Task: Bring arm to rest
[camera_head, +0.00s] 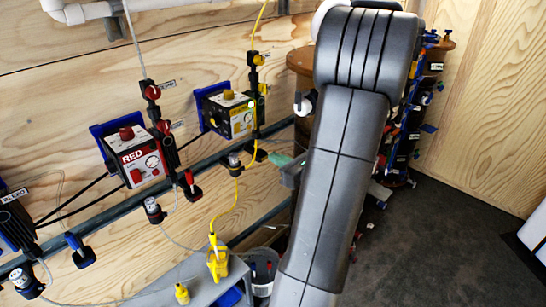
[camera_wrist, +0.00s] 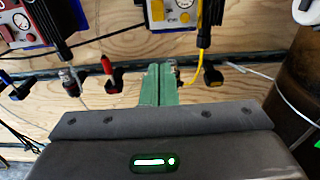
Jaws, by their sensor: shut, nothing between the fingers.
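My arm (camera_head: 340,170) stands in front of the plywood wall in the head view, its grey links running from the top right down to the bottom middle. My gripper shows in the wrist view as two green fingers (camera_wrist: 161,84) side by side, shut with nothing between them. The fingers point toward the wall, below the red-marked and yellow-marked boxes. In the head view only a small green part of the gripper (camera_head: 280,159) shows to the left of the arm; the rest is hidden behind the arm.
A red box (camera_head: 137,158) and a yellow-marked box (camera_head: 231,113) hang on the wall with hoses and valves. A grey bench (camera_head: 205,276) with yellow fittings stands below. A brown round stand (camera_head: 300,60) with tools is behind my arm. Dark floor (camera_head: 440,245) is clear at right.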

